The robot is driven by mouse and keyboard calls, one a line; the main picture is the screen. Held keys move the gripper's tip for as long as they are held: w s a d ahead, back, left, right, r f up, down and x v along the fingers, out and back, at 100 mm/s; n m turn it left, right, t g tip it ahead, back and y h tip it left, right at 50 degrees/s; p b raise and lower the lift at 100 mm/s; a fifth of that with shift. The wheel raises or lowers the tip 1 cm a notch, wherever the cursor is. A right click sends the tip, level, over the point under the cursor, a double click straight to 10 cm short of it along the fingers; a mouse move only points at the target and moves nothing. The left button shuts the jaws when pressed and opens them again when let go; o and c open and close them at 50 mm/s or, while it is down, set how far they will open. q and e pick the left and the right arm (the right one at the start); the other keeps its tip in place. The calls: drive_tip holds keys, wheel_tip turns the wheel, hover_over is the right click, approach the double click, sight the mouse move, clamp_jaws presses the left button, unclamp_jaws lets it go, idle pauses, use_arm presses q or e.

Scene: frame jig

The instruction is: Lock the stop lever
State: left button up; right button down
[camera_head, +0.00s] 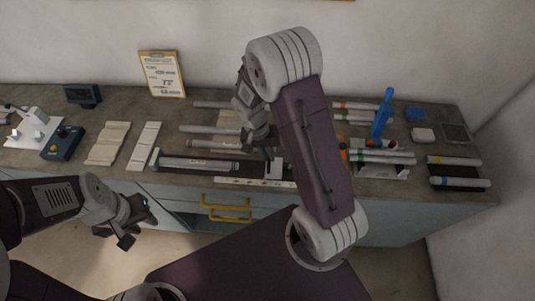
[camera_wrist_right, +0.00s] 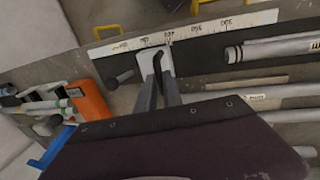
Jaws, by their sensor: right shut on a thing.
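The stop (camera_wrist_right: 145,57) is a pale grey block beside the ruler strip in the right wrist view. In the head view it (camera_head: 276,168) sits near the right end of the dark rail. A dark rod with a round end (camera_wrist_right: 121,77) sticks out on the block's left side; it looks like the stop lever, but its lock state cannot be told. My right gripper (camera_wrist_right: 159,64) has its fingertips close together at the block, shut on part of the stop. In the head view my right gripper (camera_head: 268,150) is partly hidden. My left gripper (camera_head: 120,233) is open and empty before the bench.
A ruler strip (camera_wrist_right: 205,30) runs along the bench edge. A tube (camera_head: 205,165) lies along the rail, with more tubes behind. An orange thing (camera_wrist_right: 90,98) stands near the stop. Yellow drawer handles (camera_head: 228,207) project below. Pale strips (camera_head: 108,144) lie at left.

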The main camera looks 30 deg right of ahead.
drive_tip(key=shift+w, duration=0.1)
idle(0.5)
drive_tip(key=c, duration=1.5)
unclamp_jaws()
drive_tip(key=r, duration=0.3)
drive_tip(key=a+r+b, duration=0.1)
drive_tip(key=r, duration=0.2)
drive_tip(key=w+r, duration=0.1)
drive_tip(key=r, duration=0.2)
drive_tip(key=shift+a, duration=0.35)
